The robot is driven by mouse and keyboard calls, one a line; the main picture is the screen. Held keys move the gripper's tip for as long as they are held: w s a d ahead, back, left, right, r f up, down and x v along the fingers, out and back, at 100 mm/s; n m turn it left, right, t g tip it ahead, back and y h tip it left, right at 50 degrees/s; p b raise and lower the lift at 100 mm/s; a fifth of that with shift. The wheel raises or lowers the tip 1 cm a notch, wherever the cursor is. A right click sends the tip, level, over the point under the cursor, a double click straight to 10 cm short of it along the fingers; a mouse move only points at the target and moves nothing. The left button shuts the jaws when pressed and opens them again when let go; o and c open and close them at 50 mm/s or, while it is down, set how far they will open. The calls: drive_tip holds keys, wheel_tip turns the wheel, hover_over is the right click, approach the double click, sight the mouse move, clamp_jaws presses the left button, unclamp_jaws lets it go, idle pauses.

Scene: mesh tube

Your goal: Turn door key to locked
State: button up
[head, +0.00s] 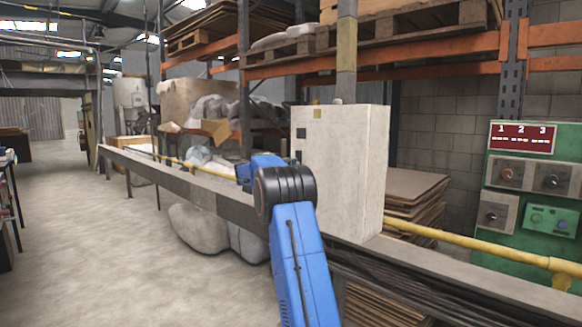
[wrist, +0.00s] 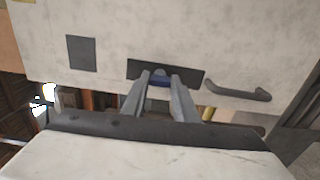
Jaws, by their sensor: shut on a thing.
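A tall pale cabinet (head: 342,165) stands on the ledge in the head view, and its door face (wrist: 195,35) fills the upper part of the wrist view. A dark plate (wrist: 130,69) is on the door.
A grey handle (wrist: 238,91) sits right of the plate in the wrist view, and a dark square (wrist: 82,53) left of it. A long rail (head: 203,193) runs below the cabinet. A green control panel (head: 532,190) is at right. Open floor (head: 90,250) lies left.

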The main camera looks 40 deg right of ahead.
drive_tip(key=shift+w, duration=0.1)
drive_tip(key=o, duration=1.1)
drive_tip(key=shift+c, duration=0.2)
drive_tip(key=shift+a, duration=0.1)
drive_tip(key=s+a, duration=0.1)
drive_tip(key=a, duration=1.6)
drive_tip(key=shift+s+a, duration=0.15)
drive_tip(key=shift+s, duration=0.05)
